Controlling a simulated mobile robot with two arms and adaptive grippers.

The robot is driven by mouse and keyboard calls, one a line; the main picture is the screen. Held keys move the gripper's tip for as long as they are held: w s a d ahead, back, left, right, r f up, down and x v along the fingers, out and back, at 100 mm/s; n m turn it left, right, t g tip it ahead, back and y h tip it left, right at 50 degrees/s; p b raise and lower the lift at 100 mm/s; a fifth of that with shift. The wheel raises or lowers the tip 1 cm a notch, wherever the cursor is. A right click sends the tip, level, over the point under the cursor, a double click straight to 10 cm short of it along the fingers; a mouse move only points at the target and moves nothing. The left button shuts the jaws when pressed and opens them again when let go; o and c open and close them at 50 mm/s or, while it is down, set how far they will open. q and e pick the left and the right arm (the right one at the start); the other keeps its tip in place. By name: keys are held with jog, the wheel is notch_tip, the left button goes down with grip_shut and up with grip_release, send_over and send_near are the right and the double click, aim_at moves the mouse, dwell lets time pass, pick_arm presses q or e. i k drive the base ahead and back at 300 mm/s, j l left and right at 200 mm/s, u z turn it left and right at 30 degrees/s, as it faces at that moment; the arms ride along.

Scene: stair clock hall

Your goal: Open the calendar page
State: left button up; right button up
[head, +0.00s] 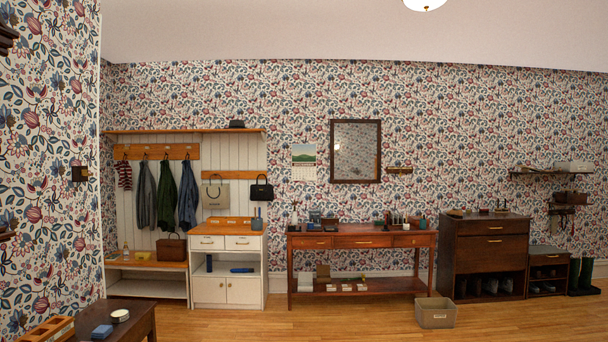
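A wall calendar (304,161) hangs on the patterned back wall in the head view, left of the framed mirror. Its upper part shows a green landscape picture and its lower part is a pale page. The print on it is too small to read. Neither of my grippers shows in this view.
A wooden console table (361,240) with small items stands below the calendar and mirror (355,151). A grey bin (435,312) is on the floor before it. A white cabinet (226,270) is to its left, a dark cabinet (484,257) to its right. The wooden floor in front is mostly clear.

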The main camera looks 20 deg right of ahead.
aim_at(300, 171)
jog(key=i+l+z, duration=0.2)
jog(key=i, duration=0.2)
jog(key=i+z, duration=0.25)
jog(key=i, duration=0.15)
jog(key=i+z, duration=0.15)
jog(key=i, duration=5)
jog(key=l, duration=0.1)
